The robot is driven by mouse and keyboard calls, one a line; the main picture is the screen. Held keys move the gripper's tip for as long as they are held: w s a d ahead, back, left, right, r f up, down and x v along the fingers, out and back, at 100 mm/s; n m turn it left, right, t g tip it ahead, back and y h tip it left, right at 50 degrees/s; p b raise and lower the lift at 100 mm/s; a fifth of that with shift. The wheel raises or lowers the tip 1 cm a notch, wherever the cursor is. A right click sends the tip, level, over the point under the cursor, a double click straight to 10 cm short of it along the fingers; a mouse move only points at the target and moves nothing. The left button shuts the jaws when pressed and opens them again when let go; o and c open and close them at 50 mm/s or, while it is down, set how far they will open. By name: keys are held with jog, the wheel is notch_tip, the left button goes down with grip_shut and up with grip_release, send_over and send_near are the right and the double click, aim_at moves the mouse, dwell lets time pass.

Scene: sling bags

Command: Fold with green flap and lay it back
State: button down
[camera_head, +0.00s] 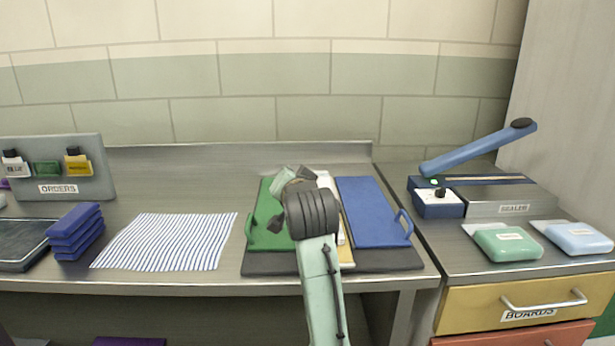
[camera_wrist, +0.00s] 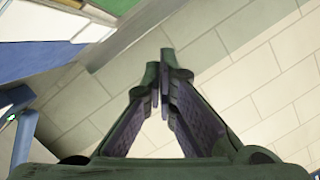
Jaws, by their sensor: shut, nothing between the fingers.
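The folding board lies on the steel bench on a dark grey base (camera_head: 270,265). Its green flap (camera_head: 265,238), with a green handle at its left edge, lies flat at the left, partly covered by my arm. The blue flap (camera_head: 375,212) lies flat at the right with a blue handle. A pale middle strip between them is mostly hidden by my wrist. My gripper is above the board, its fingertips unclear in the head view. In the wrist view my gripper (camera_wrist: 167,75) is shut and empty, pointing toward the tiled wall, apart from the flap.
A blue-striped cloth (camera_head: 170,241) lies flat left of the board, beside a stack of folded blue pieces (camera_head: 76,232). An orders stand (camera_head: 58,165) is at the back left. A sealer (camera_head: 495,198) with a raised blue lever stands right, behind two wrapped packs (camera_head: 505,243).

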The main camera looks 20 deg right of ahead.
jog(key=w+a+f+n, duration=0.1)
jog(key=a+f+n, duration=0.1)
jog(key=w+a+f+n+h+b, duration=0.1)
jog(key=a+f+n, duration=0.1)
jog(key=a, duration=0.1)
jog(key=w+a+f+n+g+h, duration=0.1)
jog(key=a+f+n, duration=0.1)
jog(key=a, duration=0.1)
jog(key=shift+a+f+b, duration=0.25)
jog(key=shift+b, duration=0.1)
jog(key=shift+w+a+f+n+h+b, duration=0.1)
jog(key=shift+a+f+n+h+b, duration=0.15)
jog(key=shift+a+f+n, duration=0.2)
jog(key=shift+w+a+f+n+h+b, duration=0.15)
jog(key=shift+a+f+n+h, duration=0.15)
jog(key=shift+f, duration=0.25)
jog(key=shift+s+d, duration=0.1)
